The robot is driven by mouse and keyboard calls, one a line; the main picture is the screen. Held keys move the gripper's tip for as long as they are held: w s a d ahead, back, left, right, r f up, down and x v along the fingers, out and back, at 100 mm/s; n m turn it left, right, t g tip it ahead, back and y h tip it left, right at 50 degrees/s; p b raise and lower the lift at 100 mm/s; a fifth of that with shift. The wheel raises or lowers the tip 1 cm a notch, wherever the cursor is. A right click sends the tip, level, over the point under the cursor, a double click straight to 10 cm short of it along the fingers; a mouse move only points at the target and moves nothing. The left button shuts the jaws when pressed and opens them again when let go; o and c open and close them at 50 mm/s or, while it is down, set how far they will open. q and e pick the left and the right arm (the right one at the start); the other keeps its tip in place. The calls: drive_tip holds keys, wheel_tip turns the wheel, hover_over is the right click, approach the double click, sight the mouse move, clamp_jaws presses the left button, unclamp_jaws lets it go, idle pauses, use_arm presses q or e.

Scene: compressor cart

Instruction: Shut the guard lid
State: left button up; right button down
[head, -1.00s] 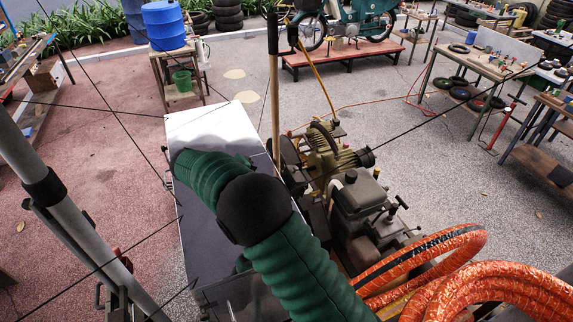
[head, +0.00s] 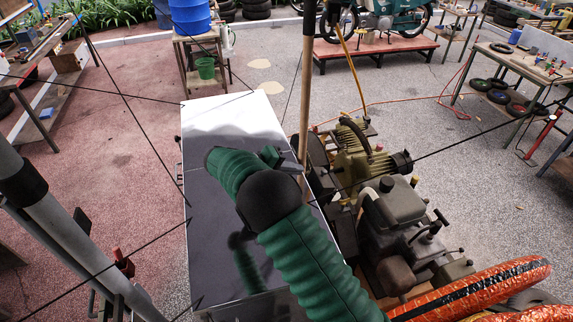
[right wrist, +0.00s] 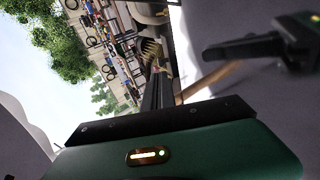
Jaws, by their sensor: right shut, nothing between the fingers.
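The large smooth panel that appears to be the guard lid (head: 225,118) lies left of the engine in the head view, pale at its far end and dark and mirror-like nearer me. I cannot tell its exact tilt. My right arm reaches over it and is reflected in it. My right gripper (head: 287,163) is shut and empty near the panel's right edge; contact cannot be told. In the right wrist view its dark fingers (right wrist: 158,92) are together, beside a pale surface (right wrist: 225,85) with what looks like the gripper's reflection. My left gripper is not in view.
The engine (head: 400,225) and compressor (head: 362,155) stand right of the panel. A wooden pole (head: 306,90) rises at the panel's right edge. An orange hose (head: 480,290) lies at lower right. Thin black lines cross the view.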

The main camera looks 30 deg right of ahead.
sight(322, 171)
drive_tip(key=p+x, duration=0.3)
drive_tip(key=x, duration=0.5)
drive_tip(key=shift+w+d, duration=0.1)
drive_tip(key=shift+d, duration=0.25)
drive_tip(key=shift+d+f, duration=0.15)
drive_tip(key=shift+f, duration=0.05)
drive_tip(key=shift+a, duration=0.3)
drive_tip(key=shift+d, duration=0.1)
